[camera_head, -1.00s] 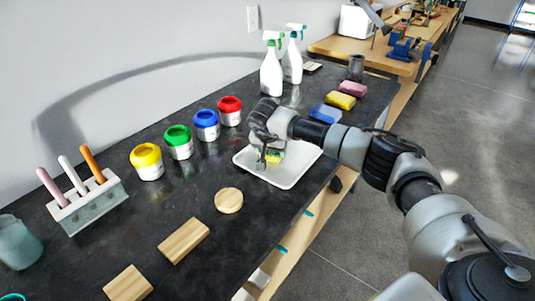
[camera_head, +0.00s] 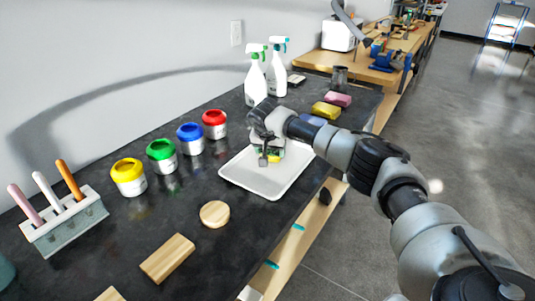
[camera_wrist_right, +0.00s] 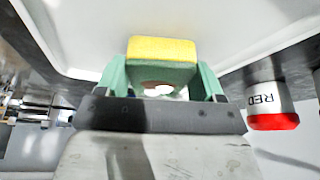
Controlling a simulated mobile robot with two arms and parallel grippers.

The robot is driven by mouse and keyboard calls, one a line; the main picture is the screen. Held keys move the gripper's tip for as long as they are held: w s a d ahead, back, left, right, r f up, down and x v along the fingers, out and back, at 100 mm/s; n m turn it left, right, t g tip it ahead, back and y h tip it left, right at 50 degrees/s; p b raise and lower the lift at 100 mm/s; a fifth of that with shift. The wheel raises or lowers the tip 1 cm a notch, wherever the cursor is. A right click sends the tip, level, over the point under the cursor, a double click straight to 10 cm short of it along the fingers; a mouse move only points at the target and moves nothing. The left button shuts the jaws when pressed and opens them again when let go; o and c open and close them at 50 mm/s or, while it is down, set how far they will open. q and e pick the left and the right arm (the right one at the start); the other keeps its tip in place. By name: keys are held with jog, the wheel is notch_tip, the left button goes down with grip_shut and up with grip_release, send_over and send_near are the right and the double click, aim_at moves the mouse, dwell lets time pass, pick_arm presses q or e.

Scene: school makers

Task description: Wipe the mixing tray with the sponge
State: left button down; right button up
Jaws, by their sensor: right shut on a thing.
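The white mixing tray (camera_head: 255,182) lies on the dark worktop, just right of the paint pots. My right gripper (camera_head: 267,156) is over the tray's far part and is shut on the sponge. The sponge (camera_head: 274,158) shows as a small yellow and green patch under the gripper. In the right wrist view, the yellow sponge (camera_wrist_right: 162,48) sticks out between the green fingers of the right gripper (camera_wrist_right: 162,72), against the white tray (camera_wrist_right: 80,30). It looks low at the tray surface, but I cannot tell if it touches. My left gripper is out of view.
Yellow (camera_head: 128,178), green (camera_head: 162,156), blue (camera_head: 191,139) and red (camera_head: 214,124) paint pots stand left of the tray. Two spray bottles (camera_head: 256,82) stand behind. A wooden disc (camera_head: 214,214) lies in front.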

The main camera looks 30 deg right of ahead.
dwell(0.3)
notch_tip(320, 180, up, 7)
jog(key=p, duration=0.5)
jog(key=shift+p, duration=0.4)
